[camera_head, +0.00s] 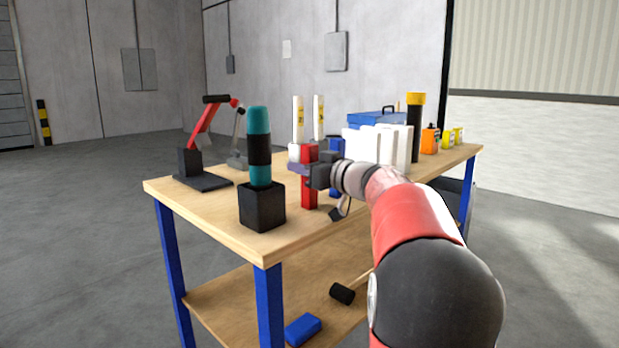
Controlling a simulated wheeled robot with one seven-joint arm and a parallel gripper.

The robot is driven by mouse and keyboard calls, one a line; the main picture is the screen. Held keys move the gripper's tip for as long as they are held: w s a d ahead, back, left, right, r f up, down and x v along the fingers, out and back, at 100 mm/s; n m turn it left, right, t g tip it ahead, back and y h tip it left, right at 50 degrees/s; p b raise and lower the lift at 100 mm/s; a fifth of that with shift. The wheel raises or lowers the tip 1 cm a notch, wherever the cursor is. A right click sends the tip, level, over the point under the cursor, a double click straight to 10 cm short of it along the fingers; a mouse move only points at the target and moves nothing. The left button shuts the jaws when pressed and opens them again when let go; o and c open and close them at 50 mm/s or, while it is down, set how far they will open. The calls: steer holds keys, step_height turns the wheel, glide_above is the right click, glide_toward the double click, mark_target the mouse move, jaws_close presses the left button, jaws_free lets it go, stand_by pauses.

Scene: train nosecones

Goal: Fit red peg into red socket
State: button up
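A red upright piece (309,190) shows near the front edge of the workbench. Red shows both above and below the dark fingers of my gripper (303,169). I cannot tell whether this is the red peg alone or the peg together with the red socket; no separate red socket can be made out. My gripper reaches in from the right, and one finger crosses in front of the red piece. The other finger is hidden, so its grip is unclear. The lower end of the red piece is at or just above the tabletop; I cannot tell if it touches.
A teal and black cylinder (260,150) stands in a black block (262,206) left of my gripper. White bottles (298,120), a blue piece (336,152), white blocks (376,146) and a black tube with yellow cap (415,125) crowd behind.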

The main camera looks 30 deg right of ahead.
jaws_close()
steer(key=shift+r, duration=0.1)
step_height(320, 180, up, 20)
steer(key=p, duration=0.2)
